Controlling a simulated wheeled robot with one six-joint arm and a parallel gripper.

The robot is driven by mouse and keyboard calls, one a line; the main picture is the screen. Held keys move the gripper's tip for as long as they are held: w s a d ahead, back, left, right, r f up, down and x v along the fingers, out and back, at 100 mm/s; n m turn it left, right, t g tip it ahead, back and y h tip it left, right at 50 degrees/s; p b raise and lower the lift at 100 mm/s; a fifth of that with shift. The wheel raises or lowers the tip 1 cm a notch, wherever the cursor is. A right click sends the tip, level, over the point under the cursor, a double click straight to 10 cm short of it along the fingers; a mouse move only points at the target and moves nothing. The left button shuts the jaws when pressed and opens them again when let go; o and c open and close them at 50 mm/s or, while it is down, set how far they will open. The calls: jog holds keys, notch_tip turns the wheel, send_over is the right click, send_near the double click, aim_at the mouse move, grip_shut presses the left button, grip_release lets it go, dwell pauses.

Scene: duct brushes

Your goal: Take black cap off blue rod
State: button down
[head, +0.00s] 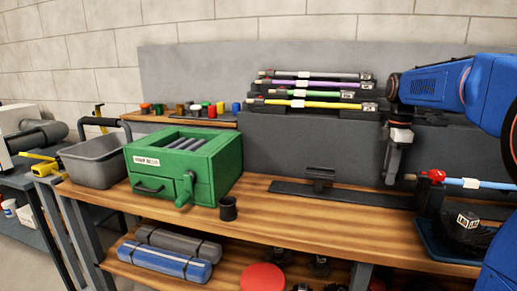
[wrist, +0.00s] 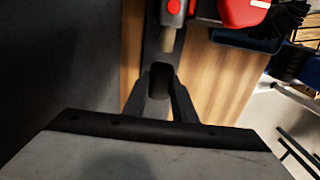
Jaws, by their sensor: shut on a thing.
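The blue rod (head: 485,184) lies level at the right of the bench, held near its left end by a red clamp (head: 433,177). Its bare tan tip (head: 410,177) points left toward my gripper (head: 391,181). In the wrist view the tan tip (wrist: 167,41) shows below the grey holder with red parts. My gripper (wrist: 158,90) is shut on the black cap (wrist: 159,72), which sits between the fingers. The cap appears just apart from the tip, roughly in line with it. In the head view the cap is too small and dark to make out.
A dark cup (head: 228,208) stands on the bench beside a green box (head: 184,163) with a handle. A grey bin (head: 93,163) is at left. Several coloured rods lie on a rack (head: 313,106) behind. Small coloured caps sit on a shelf (head: 180,118). A dark panel rises close behind my gripper.

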jog(key=shift+w+a+r, duration=0.1)
jog(key=shift+a+r, duration=0.2)
jog(key=shift+r, duration=1.05)
jog(key=shift+w+a+r, duration=0.1)
jog(key=shift+a+r, duration=0.15)
jog(key=shift+r, duration=1.05)
jog(key=shift+a+r, duration=0.3)
jog(key=shift+r, duration=1.05)
